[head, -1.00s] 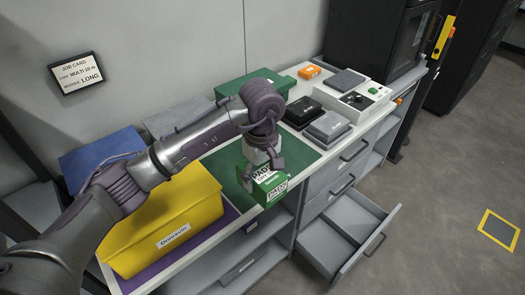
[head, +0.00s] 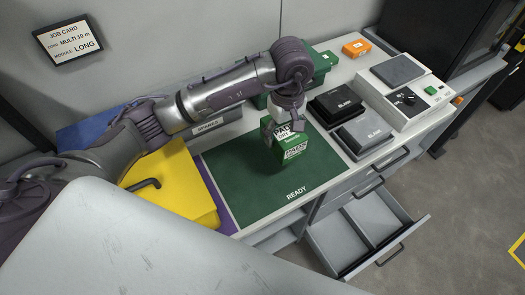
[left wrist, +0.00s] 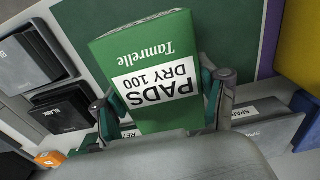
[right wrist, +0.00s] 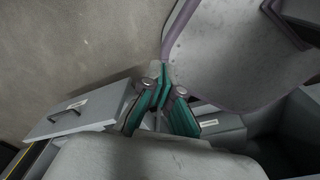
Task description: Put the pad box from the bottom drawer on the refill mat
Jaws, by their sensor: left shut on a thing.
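The green-and-white pad box (head: 299,152), lettered "PADS", is in my left gripper (head: 290,118) over the back right part of the green mat (head: 250,185) marked "READY". In the left wrist view the box (left wrist: 150,50) fills the middle, between the two fingers of the left gripper (left wrist: 163,98). I cannot tell whether its base touches the mat. No "refill" lettering is readable. A low drawer (head: 354,222) of the bench stands open, with a divider and no box visible inside. My right gripper (right wrist: 162,72) is shut and empty, its fingertips together.
Black (head: 335,103) and grey (head: 364,134) boxes marked "BLANK" stand right of the mat. A green case (head: 322,62) is behind it. A yellow bin (head: 178,188) is at left, and a white device (head: 408,100) at right. The mat's front is clear.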

